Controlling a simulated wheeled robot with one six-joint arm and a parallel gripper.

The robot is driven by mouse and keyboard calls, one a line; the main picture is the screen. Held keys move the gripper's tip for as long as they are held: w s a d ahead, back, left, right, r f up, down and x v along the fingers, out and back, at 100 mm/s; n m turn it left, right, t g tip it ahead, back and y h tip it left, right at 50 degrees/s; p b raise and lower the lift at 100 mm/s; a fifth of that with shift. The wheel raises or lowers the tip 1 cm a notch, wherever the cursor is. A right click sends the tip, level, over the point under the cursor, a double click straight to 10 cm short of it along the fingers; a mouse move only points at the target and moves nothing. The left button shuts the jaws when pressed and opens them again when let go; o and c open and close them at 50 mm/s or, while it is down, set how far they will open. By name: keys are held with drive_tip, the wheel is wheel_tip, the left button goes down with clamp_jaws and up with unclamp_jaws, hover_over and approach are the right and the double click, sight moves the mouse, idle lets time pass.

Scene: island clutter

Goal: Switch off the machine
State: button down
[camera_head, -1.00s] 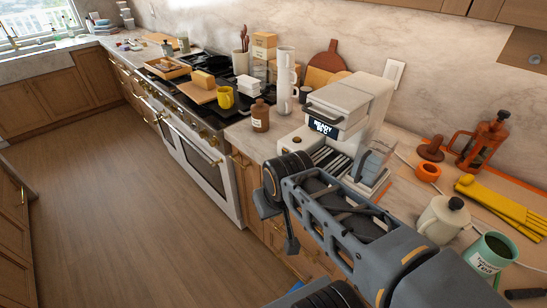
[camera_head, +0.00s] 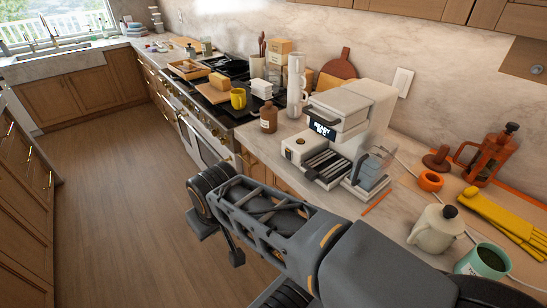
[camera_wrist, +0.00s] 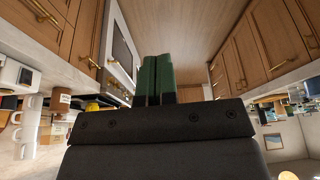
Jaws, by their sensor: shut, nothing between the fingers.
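The machine is a white coffee maker (camera_head: 345,115) on the right-hand counter. Its dark front display (camera_head: 323,130) is lit and seems to read "READY" with small figures below. A light block with a dark round spot (camera_head: 298,148) sits at its left front, beside the slatted drip tray (camera_head: 328,165). My gripper (camera_wrist: 158,80) shows in the wrist view as two green fingers, shut together with nothing held, over the floor and clear of the machine. My arm crosses the lower middle of the head view, in front of the counter. The fingertips cannot be made out there.
A brown bottle (camera_head: 268,117) and a white stacked column (camera_head: 296,85) stand left of the machine. A clear container (camera_head: 370,172) is close at its right. A cream pot (camera_head: 435,228), green mug (camera_head: 484,262) and orange press (camera_head: 487,155) stand farther right. The floor (camera_head: 110,210) is open.

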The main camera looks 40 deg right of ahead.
sight(287, 152)
drive_tip(key=w+d+f+n+g+h+b, duration=0.3)
drive_tip(key=d+f+n+h+b, duration=0.15)
drive_tip(key=d+b, duration=0.2)
drive_tip(key=w+d+f+n+g+h+b, duration=0.2)
drive_tip(key=d+f+n+h+b, duration=0.15)
drive_tip(key=d+f+b, duration=0.35)
drive_tip(key=w+d+f+n+g+h+b, duration=0.1)
drive_tip(key=w+d+n+h+b, duration=0.6)
drive_tip(key=w+d+h, duration=0.4)
drive_tip(key=shift+w+n, duration=0.3)
drive_tip(key=shift+n, duration=0.6)
drive_tip(key=d, duration=0.4)
drive_tip(key=s+d+r, duration=0.1)
drive_tip(key=d, duration=0.4)
drive_tip(key=d+b, duration=0.1)
drive_tip(key=d, duration=0.3)
drive_tip(key=shift+s+d+r, duration=0.3)
drive_tip(key=shift+d+r, duration=0.1)
